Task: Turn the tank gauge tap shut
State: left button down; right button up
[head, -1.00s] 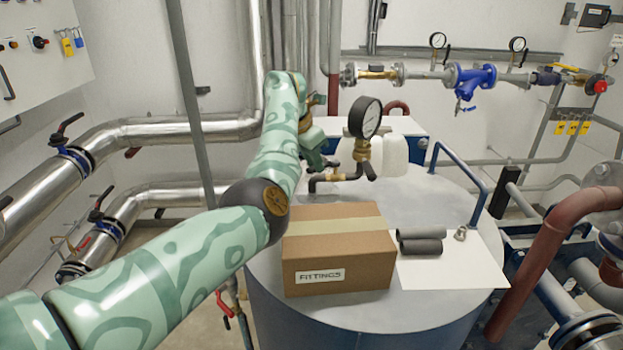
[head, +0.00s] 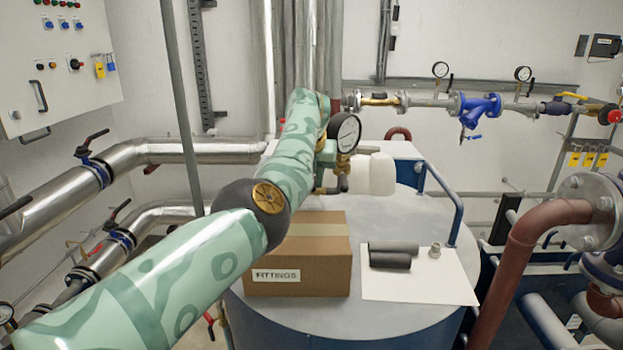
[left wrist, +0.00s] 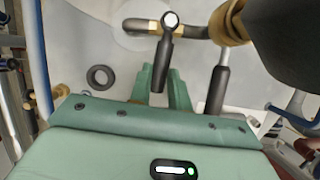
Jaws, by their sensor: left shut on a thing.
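The tank gauge (head: 345,132) stands on a brass fitting (head: 343,160) above the tank lid, and the gauge's dark body (left wrist: 280,40) fills the upper right of the left wrist view. A black tap lever (left wrist: 165,58) with a bright round pivot crosses the dark pipe (left wrist: 140,25). My left gripper (left wrist: 161,88) is shut on this lever's end. A second black lever (left wrist: 216,90) hangs beside the right finger, below the brass body (left wrist: 232,22). My right gripper is in no view.
A FITTINGS box (head: 300,270) stands on the tank lid (head: 395,215) in front of the gauge. A white sheet (head: 430,285) with dark foam tubes (head: 392,255) lies right of it. A white canister (head: 381,175) and blue rail (head: 450,205) stand behind.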

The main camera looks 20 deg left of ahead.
pick_arm(q)
jog(key=shift+w+d+r+n, duration=0.1)
jog(key=shift+d+n, duration=0.2)
jog(key=shift+n, duration=0.2)
jog(key=shift+d+y, duration=0.1)
jog(key=shift+y, duration=0.2)
pick_arm(e)
jog(key=shift+d, duration=0.65)
pick_arm(q)
jog(key=shift+n, duration=0.3)
pick_arm(e)
jog(key=shift+d, duration=0.15)
pick_arm(q)
jog(key=c, duration=1.3)
grip_release()
jog(key=shift+w+d, duration=0.1)
jog(key=v, duration=1.6)
pick_arm(e)
jog(key=shift+r, duration=0.1)
